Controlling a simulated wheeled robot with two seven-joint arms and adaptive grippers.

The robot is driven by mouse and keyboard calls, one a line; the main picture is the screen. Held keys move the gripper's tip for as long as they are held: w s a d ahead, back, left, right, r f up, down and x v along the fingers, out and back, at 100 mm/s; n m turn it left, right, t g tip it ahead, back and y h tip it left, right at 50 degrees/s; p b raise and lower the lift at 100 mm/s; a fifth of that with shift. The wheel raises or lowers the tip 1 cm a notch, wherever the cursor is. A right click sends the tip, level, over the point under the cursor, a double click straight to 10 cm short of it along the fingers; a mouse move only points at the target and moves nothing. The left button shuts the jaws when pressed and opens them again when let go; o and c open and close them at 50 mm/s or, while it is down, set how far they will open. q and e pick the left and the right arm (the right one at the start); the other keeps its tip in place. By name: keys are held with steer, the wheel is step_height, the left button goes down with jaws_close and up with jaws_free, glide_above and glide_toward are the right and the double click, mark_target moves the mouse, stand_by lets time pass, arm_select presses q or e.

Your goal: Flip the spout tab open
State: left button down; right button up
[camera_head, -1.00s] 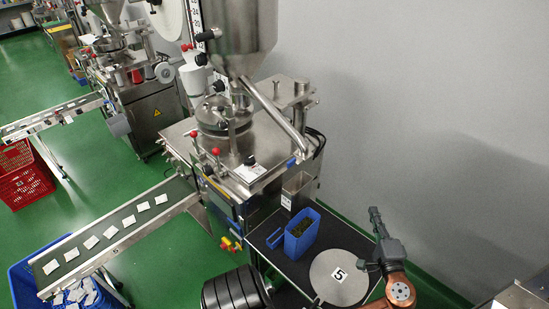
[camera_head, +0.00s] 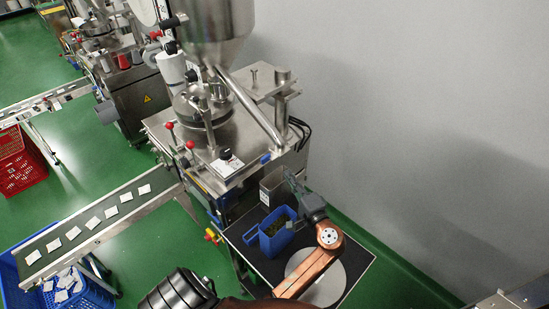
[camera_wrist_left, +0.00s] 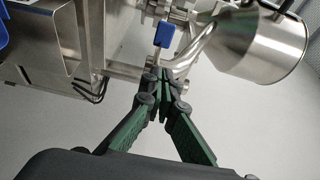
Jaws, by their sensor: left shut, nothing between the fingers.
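The spout tab (camera_head: 265,158) is a small blue piece at the lower end of the slanted steel spout tube (camera_head: 250,108) under the hopper. In the left wrist view the blue tab (camera_wrist_left: 164,34) hangs beside the tube, beyond my fingertips. My left gripper (camera_head: 288,172) is shut and empty, its tips pointing up near the machine's front corner, just right of and below the tab in the head view. In the wrist view its closed fingertips (camera_wrist_left: 165,78) are apart from the tab in the picture. My right gripper is not in view.
The steel hopper (camera_head: 210,30) stands above the machine top (camera_head: 205,150). A conveyor (camera_head: 95,215) carries white packets at left. The wall is right.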

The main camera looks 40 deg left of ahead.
mark_target(266, 159)
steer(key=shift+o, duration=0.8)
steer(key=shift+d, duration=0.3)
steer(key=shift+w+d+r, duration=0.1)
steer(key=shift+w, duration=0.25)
arm_select(q)
steer(key=p+x, duration=0.3)
steer(key=x, duration=0.7)
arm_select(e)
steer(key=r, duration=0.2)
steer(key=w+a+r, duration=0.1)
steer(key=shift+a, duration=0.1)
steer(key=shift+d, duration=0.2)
